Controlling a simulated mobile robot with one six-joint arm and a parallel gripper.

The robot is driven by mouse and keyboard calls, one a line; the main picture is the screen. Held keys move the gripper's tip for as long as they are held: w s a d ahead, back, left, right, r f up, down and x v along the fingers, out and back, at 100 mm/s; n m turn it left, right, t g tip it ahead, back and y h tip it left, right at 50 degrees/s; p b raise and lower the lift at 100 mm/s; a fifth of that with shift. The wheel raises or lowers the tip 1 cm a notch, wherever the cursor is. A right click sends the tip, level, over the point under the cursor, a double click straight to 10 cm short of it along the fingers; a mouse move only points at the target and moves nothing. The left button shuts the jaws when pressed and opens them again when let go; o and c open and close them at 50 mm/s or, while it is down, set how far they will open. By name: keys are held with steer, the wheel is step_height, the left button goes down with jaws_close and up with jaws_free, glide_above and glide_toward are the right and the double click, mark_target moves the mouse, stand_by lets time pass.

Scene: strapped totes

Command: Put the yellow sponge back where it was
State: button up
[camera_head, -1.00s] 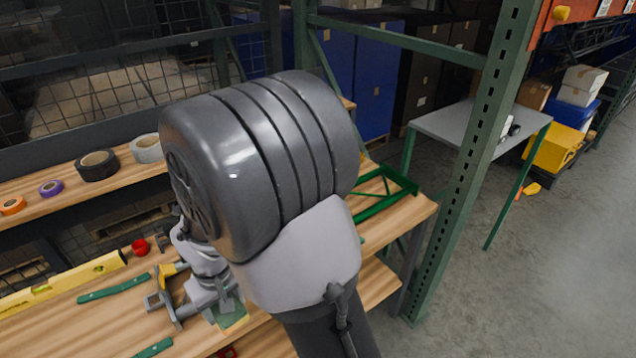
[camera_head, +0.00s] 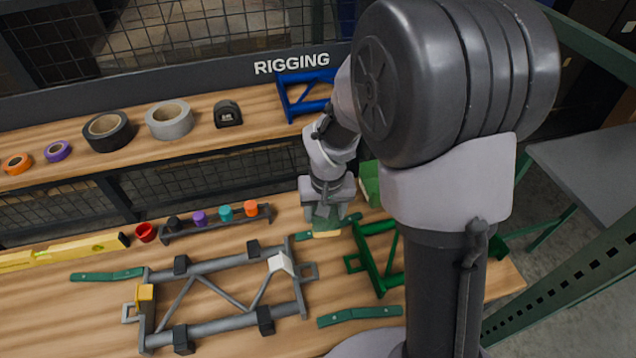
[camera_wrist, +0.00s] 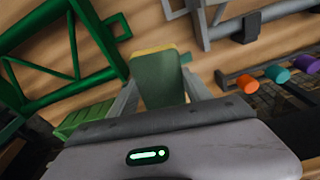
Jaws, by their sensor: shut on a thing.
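My gripper (camera_head: 327,200) is over the right part of the wooden bench, between the grey tube frame and the green frame. It is shut on the sponge (camera_wrist: 158,80), which has a green face and a yellow edge. In the head view the sponge (camera_head: 326,234) shows below the fingers, its yellow edge low and close to the bench top. I cannot tell whether it touches the bench. In the wrist view my gripper (camera_wrist: 163,92) has one finger on each side of it.
The grey tube frame (camera_head: 220,325) lies left of the gripper, the green frame (camera_head: 372,258) right of it. A rack of coloured knobs (camera_head: 215,230) and a green bin (camera_head: 369,183) stand nearby. Green strips (camera_head: 360,316) lie on the bench. The upper shelf (camera_head: 240,135) holds tape rolls.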

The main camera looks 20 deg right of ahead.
steer(key=w+m+g+h, duration=0.1)
steer(key=w+m, duration=1.2)
steer(key=m, duration=0.3)
steer(key=f+b, duration=0.1)
steer(key=f, duration=0.2)
steer(key=f+b, duration=0.1)
steer(key=f, duration=0.3)
steer(key=f+b, duration=0.2)
steer(key=f, duration=0.1)
steer(key=shift+w+a+f, duration=0.2)
steer(key=shift+a+f, duration=0.1)
steer(key=shift+f, duration=0.1)
steer(key=shift+r, duration=0.15)
steer(key=o, duration=1.2)
steer(key=shift+f, duration=0.2)
steer(key=shift+c, duration=0.2)
steer(key=o, duration=0.4)
steer(key=shift+o, duration=0.2)
steer(key=shift+r, duration=0.1)
